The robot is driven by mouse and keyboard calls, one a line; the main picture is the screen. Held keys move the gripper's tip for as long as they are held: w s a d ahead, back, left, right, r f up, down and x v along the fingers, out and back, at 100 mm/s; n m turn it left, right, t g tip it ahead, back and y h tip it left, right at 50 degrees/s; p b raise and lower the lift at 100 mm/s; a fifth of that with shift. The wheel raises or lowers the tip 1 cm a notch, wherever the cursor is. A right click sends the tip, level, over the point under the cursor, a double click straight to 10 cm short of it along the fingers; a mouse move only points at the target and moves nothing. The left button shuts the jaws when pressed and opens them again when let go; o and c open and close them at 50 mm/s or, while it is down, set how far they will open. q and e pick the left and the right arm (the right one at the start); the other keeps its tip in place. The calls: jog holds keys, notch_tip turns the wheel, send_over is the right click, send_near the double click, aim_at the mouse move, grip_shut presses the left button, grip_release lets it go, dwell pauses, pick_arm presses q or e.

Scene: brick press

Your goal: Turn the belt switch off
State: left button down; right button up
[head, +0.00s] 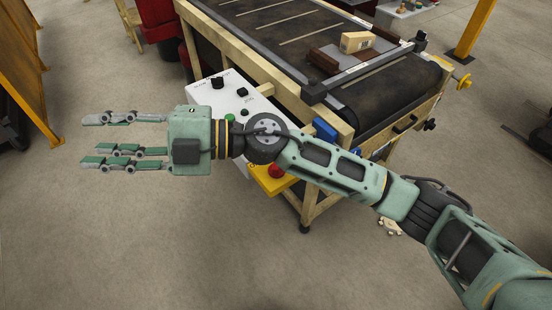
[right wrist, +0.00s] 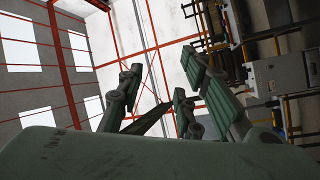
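The white control panel (head: 258,100) is fixed at the near left side of the belt machine. It carries a larger black knob (head: 217,83), a smaller black knob (head: 242,91) and green buttons (head: 245,112). The labels are too small to read, so I cannot tell which knob is the belt switch. My right gripper (head: 88,140) is open and empty, pointing left over bare floor, beyond the panel's left edge. Its spread fingers also show in the right wrist view (right wrist: 165,100). My right wrist and forearm hide the panel's lower part. My left gripper is not in view.
A yellow box with a red stop button (head: 277,170) sits below the panel, partly behind my right arm. The dark belt (head: 290,35) carries a pale brick (head: 357,41) beside brown blocks. A yellow frame (head: 25,70) stands at the left. The floor in front is clear.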

jog(key=w+d+f+n+g+h, duration=0.1)
jog(key=d+f+n+h, duration=0.15)
jog(key=f+h, duration=0.4)
jog(key=w+d+f+n+h, duration=0.1)
jog(key=d+f+n+h, duration=0.1)
jog(key=d+f+h, duration=0.45)
jog(key=w+d+f+t+h, duration=0.1)
jog(key=w+d+h, duration=0.1)
jog(key=w+d, duration=0.2)
jog(key=w+d+f+m+t+h, duration=0.1)
jog(key=w+d+h, duration=0.1)
jog(key=w+d, duration=0.2)
jog(key=w+d+f+m+t+h, duration=0.1)
jog(key=w+d, duration=0.3)
jog(key=d, duration=0.4)
jog(key=shift+w+d+m+t+h, duration=0.25)
jog(key=shift+t+h, duration=0.15)
jog(key=shift+h, duration=0.5)
jog(key=shift+d+f+p, duration=0.1)
jog(key=shift+f+p, duration=0.15)
jog(key=shift+p, duration=0.1)
notch_tip(320, 180, down, 6)
jog(key=p, duration=0.2)
jog(key=shift+p, duration=0.35)
jog(key=shift+f, duration=0.65)
